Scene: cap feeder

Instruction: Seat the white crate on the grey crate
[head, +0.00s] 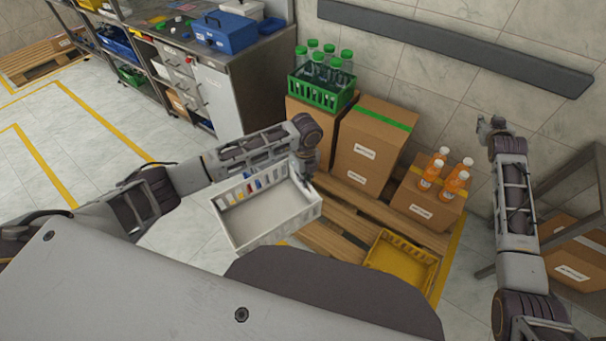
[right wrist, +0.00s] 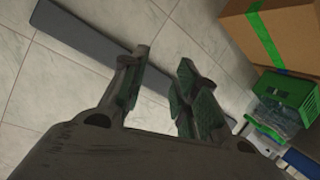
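The white crate (head: 279,238) hangs tilted in front of me in the head view, with slotted walls and a bare-looking floor. Small blue and yellow patches show at its far wall; I cannot tell what they are. My left gripper (head: 304,174) is at the crate's far right corner and appears shut on its rim; its fingertips are partly hidden. My right gripper (head: 491,124) is raised near the wall at the right, away from the crate. In the right wrist view its fingers (right wrist: 163,68) are apart with nothing between them. I see no grey crate that I can make out.
A wooden pallet (head: 325,240) holds cardboard boxes (head: 372,148), a green bottle crate (head: 319,94), orange bottles (head: 456,182) and an empty-looking yellow crate (head: 400,263). A workbench (head: 262,58) stands at the back left. A metal rack (head: 570,180) is at the right.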

